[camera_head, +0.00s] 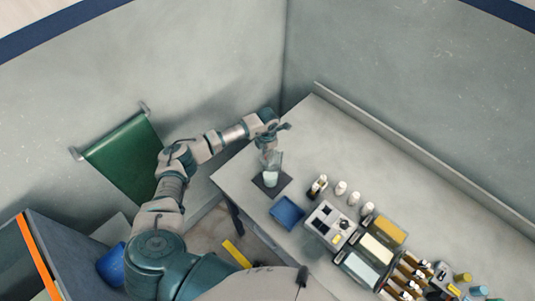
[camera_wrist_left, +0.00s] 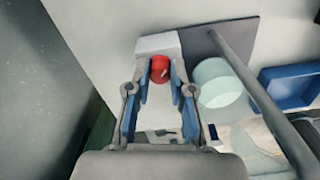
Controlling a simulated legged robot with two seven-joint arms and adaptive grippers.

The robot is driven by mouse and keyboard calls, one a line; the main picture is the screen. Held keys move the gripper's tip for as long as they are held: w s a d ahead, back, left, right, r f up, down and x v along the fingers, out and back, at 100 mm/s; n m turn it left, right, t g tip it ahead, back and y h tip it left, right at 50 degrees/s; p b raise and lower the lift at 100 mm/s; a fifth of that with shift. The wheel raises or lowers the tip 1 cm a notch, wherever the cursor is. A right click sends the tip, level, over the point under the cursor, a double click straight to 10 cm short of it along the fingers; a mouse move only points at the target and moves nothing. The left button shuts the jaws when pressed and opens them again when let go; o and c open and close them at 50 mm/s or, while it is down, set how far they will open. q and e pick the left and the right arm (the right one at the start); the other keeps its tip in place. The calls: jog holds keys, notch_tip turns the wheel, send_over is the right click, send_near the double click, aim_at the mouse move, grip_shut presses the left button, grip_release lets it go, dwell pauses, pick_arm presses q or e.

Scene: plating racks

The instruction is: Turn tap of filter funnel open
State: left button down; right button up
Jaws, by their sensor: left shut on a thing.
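My left gripper (camera_head: 273,143) is at the filter funnel (camera_head: 275,159), which shows small and pale above a whitish vessel (camera_head: 270,179) on a dark base. In the left wrist view, a round red tap knob (camera_wrist_left: 159,68) lies between the blue-padded fingertips of my left gripper (camera_wrist_left: 160,82). The fingers are shut on this knob. A white block (camera_wrist_left: 157,43) shows just beyond it. A pale green cylinder (camera_wrist_left: 218,83) is to the right of the fingers. The turn of the tap is hard to read. My right gripper is not in view.
A grey rod (camera_wrist_left: 246,82) crosses the wrist view close to the right of my gripper. A blue tray (camera_head: 287,212) lies near the dark base. Small bottles, a grey rack (camera_head: 329,228) and yellow and pale trays fill the bench further right. The back of the bench (camera_head: 410,180) is clear.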

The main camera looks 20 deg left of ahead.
pick_arm(q)
jog(key=shift+f+m, duration=0.1)
jog(key=shift+m, duration=0.2)
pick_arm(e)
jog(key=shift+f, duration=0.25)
pick_arm(q)
jog(key=c, duration=1)
grip_release()
jog(key=shift+a, duration=0.1)
jog(key=shift+r, duration=0.2)
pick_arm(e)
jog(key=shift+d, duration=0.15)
pick_arm(q)
notch_tip(320, 180, up, 12)
jog(key=shift+f, duration=0.2)
jog(key=shift+w, duration=0.1)
